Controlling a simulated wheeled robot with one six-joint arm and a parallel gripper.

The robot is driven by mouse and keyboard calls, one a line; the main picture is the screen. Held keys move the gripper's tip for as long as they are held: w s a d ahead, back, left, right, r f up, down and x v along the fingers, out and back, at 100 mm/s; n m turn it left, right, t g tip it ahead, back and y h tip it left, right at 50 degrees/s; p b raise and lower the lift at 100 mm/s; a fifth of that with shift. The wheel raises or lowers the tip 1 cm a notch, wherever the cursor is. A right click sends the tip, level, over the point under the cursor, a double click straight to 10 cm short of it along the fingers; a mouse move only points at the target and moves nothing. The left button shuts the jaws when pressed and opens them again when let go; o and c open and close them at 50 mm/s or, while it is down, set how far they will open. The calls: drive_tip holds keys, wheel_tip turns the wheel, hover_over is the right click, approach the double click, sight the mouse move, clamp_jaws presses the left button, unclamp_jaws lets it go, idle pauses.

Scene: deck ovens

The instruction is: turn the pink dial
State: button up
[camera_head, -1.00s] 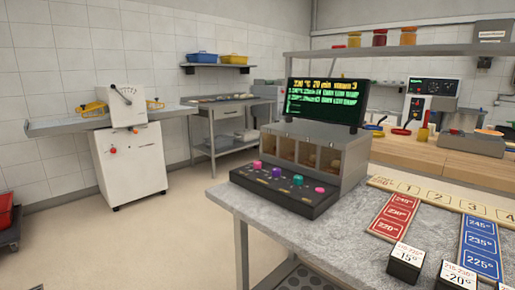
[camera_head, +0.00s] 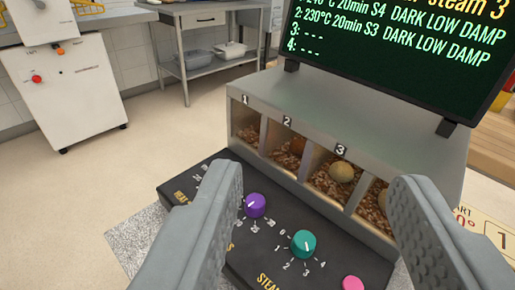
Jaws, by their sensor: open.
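My gripper (camera_head: 315,180) is open and empty, its two grey fingers spread over the dark control panel (camera_head: 240,262). The purple dial (camera_head: 255,205) and the teal dial (camera_head: 304,243), with marks 1 to 4 around it, show between the fingers. A pink round knob or button (camera_head: 352,284) is at the bottom edge, partly cut off, close to the right finger. A pink-magenta dial stood at the panel's left end in the earlier picture; it is now out of sight, seemingly behind the left finger.
A grey box (camera_head: 245,95) with numbered compartments holding crumbs and small round loaves stands directly behind the panel. A white machine (camera_head: 70,95) and a steel table (camera_head: 205,20) stand beyond open floor.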

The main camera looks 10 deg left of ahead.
drive_tip(key=w+a+f+n+g, duration=0.3)
drive_tip(key=w+a+n+g, duration=0.4)
drive_tip(key=w+n, duration=0.45)
drive_tip(key=w+a+f+n+g, duration=0.2)
drive_tip(key=w+a+n+g, duration=0.2)
drive_tip(key=w+n+g, duration=0.7)
drive_tip(key=f, duration=0.5)
drive_tip(key=w+f+t, duration=0.1)
drive_tip(key=f, duration=0.5)
drive_tip(key=f+m+t, duration=0.1)
drive_tip(key=f, duration=0.4)
drive_tip(key=shift+w+a+f, duration=0.15)
drive_tip(key=shift+a+f, duration=0.1)
drive_tip(key=shift+f, duration=0.1)
drive_tip(key=c, duration=1)
drive_tip(key=shift+o, duration=0.2)
